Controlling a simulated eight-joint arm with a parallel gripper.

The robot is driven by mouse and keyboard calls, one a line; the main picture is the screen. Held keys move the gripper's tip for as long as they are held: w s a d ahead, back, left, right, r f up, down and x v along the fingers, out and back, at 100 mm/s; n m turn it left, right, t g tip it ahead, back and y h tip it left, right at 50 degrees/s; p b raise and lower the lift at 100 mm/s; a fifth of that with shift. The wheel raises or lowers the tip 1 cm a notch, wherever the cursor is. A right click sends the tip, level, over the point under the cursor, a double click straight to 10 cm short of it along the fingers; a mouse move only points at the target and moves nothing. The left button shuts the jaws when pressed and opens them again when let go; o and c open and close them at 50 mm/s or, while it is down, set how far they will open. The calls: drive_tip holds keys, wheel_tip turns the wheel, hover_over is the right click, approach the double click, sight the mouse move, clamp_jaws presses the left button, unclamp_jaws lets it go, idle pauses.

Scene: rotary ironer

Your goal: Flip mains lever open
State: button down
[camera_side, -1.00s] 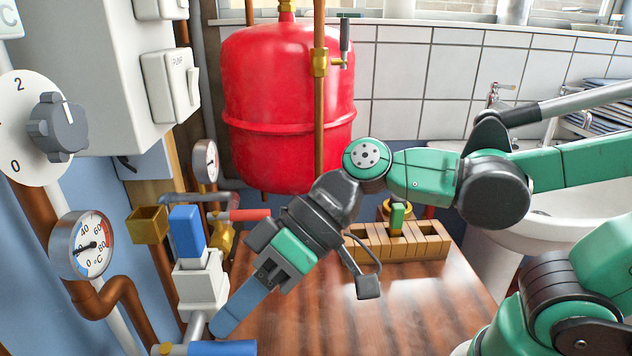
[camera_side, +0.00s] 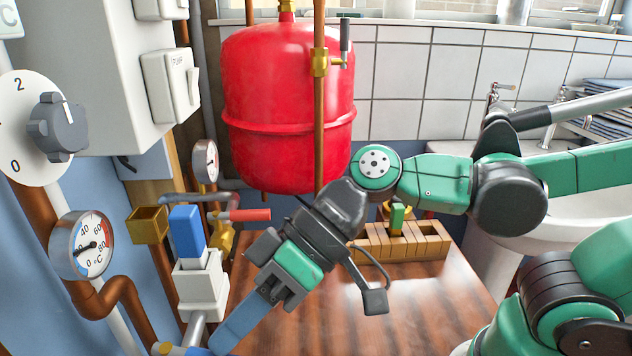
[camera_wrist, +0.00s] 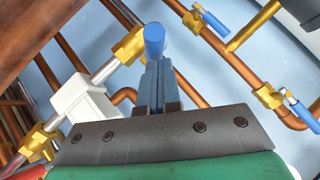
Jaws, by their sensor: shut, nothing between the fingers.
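The blue-handled lever (camera_side: 197,351) sits on a brass valve at the bottom left of the side view, cut by the frame edge; I take it for the mains lever. In the wrist view the lever (camera_wrist: 154,40) shows nearly end-on, just beyond my fingertips, with its brass valve (camera_wrist: 130,46) to the left. My gripper (camera_side: 222,343) is shut and empty, pointing down and left. Its fingertips (camera_wrist: 158,72) are at the lever and overlap it in both views. I cannot tell whether they touch it.
A white valve body with a blue top (camera_side: 187,232) stands close left of my gripper. A red lever (camera_side: 243,215) and a pressure gauge (camera_side: 206,160) are behind. A wooden block rack (camera_side: 405,243) stands on the wooden table (camera_side: 400,305), whose front is clear.

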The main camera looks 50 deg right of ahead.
drive_tip(key=shift+s+a, duration=0.8)
drive_tip(key=shift+a, duration=0.2)
drive_tip(key=a+m+t, duration=0.1)
drive_tip(key=a+m, duration=0.1)
drive_tip(key=a+m+t+h, duration=0.1)
drive_tip(key=shift+s+a+t, duration=0.25)
drive_tip(key=shift+a+t, duration=0.05)
drive_tip(key=shift+a, duration=0.1)
drive_tip(key=shift+w, duration=0.1)
drive_tip(key=shift+w+d, duration=0.35)
drive_tip(key=shift+w, duration=0.3)
drive_tip(key=shift+v, duration=2.85)
